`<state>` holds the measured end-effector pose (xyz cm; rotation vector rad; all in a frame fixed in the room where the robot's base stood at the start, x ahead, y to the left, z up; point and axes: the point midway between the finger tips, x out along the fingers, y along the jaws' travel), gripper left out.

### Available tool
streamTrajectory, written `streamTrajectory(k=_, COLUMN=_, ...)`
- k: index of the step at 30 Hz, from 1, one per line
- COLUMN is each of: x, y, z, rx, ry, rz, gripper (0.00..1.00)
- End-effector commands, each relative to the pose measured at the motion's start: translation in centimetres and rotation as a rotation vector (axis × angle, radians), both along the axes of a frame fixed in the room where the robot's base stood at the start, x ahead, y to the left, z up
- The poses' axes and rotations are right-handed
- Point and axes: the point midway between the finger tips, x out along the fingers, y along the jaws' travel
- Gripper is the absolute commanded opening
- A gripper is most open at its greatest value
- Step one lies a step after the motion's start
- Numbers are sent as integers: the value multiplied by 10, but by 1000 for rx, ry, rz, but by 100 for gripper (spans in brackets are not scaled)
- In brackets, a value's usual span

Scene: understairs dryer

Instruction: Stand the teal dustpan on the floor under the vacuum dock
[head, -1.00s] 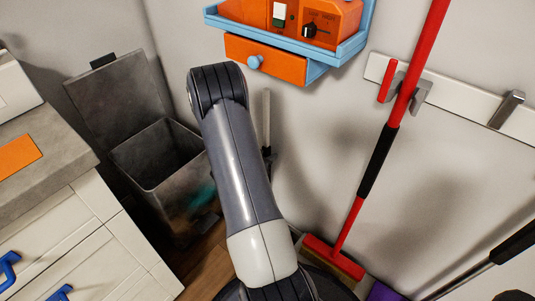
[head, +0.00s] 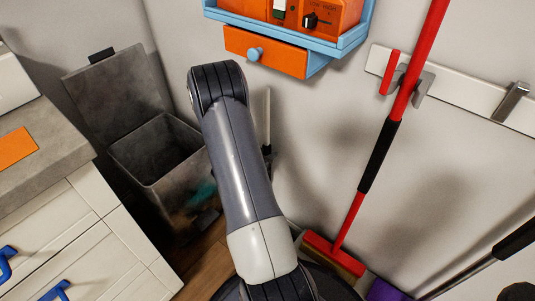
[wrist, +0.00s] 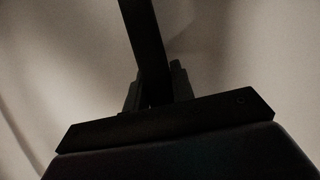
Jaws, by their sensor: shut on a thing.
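My gripper (wrist: 156,97) shows in the wrist view, its dark fingers closed around an upright dark bar (wrist: 145,40). The bar looks like the dustpan's handle; the picture is too dark to tell its colour. In the head view, a pale upright stick (head: 267,118) stands out behind my arm, likely the same handle, with a dark part at its lower end. The dustpan's pan is hidden behind my arm. A faint teal patch, perhaps its reflection, shows on the bin's side. An orange unit in a blue wall shelf (head: 343,47) hangs above; I cannot tell if this is the vacuum dock.
An open grey bin (head: 155,185) stands left of my arm, beside a white cabinet (head: 90,240). A purple thing (head: 383,291) lies low at the right. A little wooden floor (head: 205,262) shows clear.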

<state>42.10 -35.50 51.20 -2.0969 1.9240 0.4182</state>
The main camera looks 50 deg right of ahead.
Motion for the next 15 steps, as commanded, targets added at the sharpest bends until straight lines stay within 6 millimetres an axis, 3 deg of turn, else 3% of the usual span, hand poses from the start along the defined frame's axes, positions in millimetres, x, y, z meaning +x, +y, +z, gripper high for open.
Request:
streamTrajectory(k=8, x=0, y=-1, z=1, rx=-2, ry=0, rz=0, gripper=0)
streamTrajectory(k=9, x=0, y=-1, z=1, rx=-2, ry=-1, rz=0, gripper=25)
streamTrajectory(k=15, x=0, y=0, z=1, rx=-1, ry=0, rz=0, gripper=41)
